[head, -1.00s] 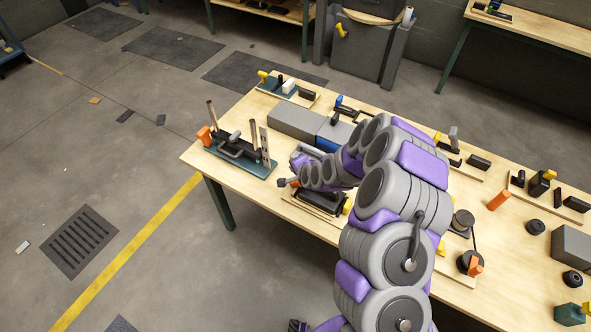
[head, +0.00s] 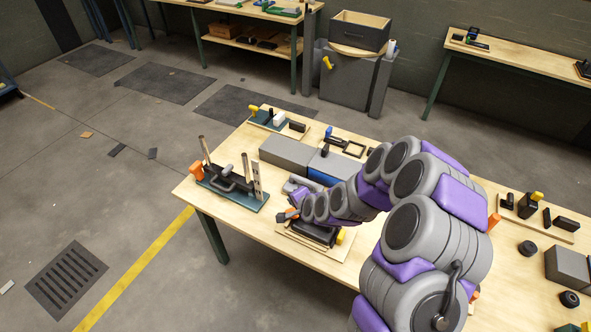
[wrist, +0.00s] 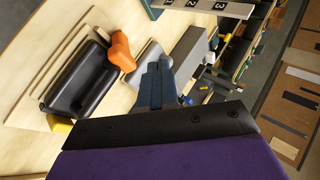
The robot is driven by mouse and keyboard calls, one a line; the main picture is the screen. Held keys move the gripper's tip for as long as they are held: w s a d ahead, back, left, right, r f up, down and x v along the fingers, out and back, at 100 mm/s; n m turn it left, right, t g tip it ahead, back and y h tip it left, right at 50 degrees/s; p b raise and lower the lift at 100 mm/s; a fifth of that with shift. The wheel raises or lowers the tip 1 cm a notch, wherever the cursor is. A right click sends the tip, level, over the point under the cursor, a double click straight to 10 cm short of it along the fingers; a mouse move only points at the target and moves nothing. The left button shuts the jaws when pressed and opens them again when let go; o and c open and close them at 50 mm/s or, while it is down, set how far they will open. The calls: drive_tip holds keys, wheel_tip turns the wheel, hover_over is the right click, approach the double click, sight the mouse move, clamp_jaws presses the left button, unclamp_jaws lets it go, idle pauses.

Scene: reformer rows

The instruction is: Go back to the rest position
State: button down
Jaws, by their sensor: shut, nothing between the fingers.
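My gripper (head: 290,214) is at the end of my grey and purple arm, over the front left part of the wooden workbench (head: 262,232). Its fingers are shut and empty. It is just above and left of a black device with a yellow knob on a wooden board (head: 340,252). In the wrist view the shut fingers (wrist: 157,75) point at the bench, with the black device (wrist: 82,82) and an orange part (wrist: 121,52) to their left. Whether the gripper touches anything cannot be told. My arm hides part of the middle of the bench.
A fixture on a teal base (head: 232,194) with upright posts stands left of my gripper. A grey box (head: 286,153) and a blue-fronted box (head: 325,170) lie behind it. Several small parts sit on the right of the bench. The floor (head: 130,220) to the left is mostly clear.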

drive_tip(key=s+d+r+n+g+h+b, duration=0.1)
drive_tip(key=s+d+r+n+g+h, duration=0.2)
drive_tip(key=s+d+r, duration=0.65)
drive_tip(key=s+d+r+n+g+h+b, duration=0.1)
drive_tip(key=s+d+r+n+g+b, duration=0.15)
drive_tip(key=s+d+r+n, duration=0.7)
drive_tip(key=s+d+r+m+g, duration=0.1)
drive_tip(key=s+g, duration=0.1)
drive_tip(key=s, duration=0.8)
drive_tip(key=s+d+m+g+h, duration=0.1)
drive_tip(key=s+m+g, duration=0.1)
drive_tip(key=s, duration=0.9)
drive_tip(key=shift+s+d+r, duration=0.2)
drive_tip(key=shift+s+r, duration=0.1)
drive_tip(key=shift+r, duration=0.1)
drive_tip(key=shift+d, duration=0.25)
